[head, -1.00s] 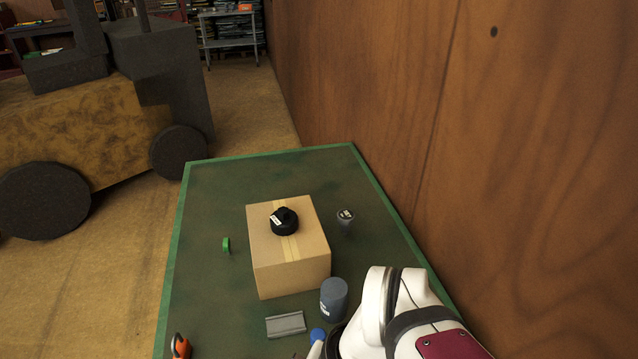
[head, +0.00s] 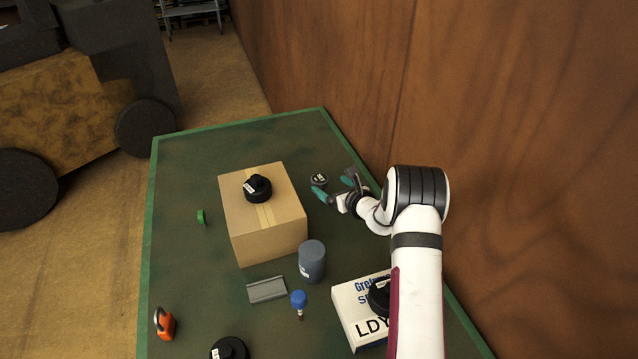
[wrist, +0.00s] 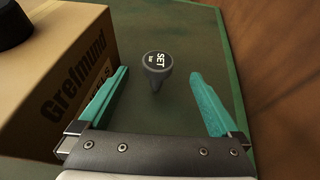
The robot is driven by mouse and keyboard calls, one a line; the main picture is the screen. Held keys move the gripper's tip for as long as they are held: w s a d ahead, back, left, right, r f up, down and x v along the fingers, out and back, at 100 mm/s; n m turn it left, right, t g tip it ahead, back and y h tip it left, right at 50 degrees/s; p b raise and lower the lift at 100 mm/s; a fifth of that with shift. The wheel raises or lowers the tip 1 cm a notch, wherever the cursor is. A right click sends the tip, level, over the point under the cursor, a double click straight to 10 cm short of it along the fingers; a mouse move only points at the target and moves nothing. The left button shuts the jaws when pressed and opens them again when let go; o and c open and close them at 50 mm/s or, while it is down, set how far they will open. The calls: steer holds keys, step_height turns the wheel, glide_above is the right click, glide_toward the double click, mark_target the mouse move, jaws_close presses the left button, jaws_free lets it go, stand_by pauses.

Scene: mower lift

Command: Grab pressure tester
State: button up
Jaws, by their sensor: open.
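The pressure tester appears to be the small dark grey gauge (head: 319,179) with a round top and white print, on the green table right of the cardboard box. In the wrist view the gauge (wrist: 158,63) shows "SET bar" on its face and a narrower stem below. My gripper (head: 334,187) has teal fingers and is open beside it. In the wrist view my gripper (wrist: 160,76) has the gauge between and slightly beyond its fingertips, with a gap on both sides. Nothing is held.
The cardboard box (head: 262,226) stands close to the left finger, with a black round part (head: 257,187) on top. A wooden wall (head: 520,150) runs along the right. A grey cup (head: 312,262), a blue-capped tube (head: 299,300) and a white box (head: 352,310) stand nearer.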

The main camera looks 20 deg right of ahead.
mark_target(321, 180)
steer(key=x, duration=0.6)
steer(key=shift+a, duration=0.2)
steer(key=shift+s, duration=0.1)
steer(key=c, duration=1.5)
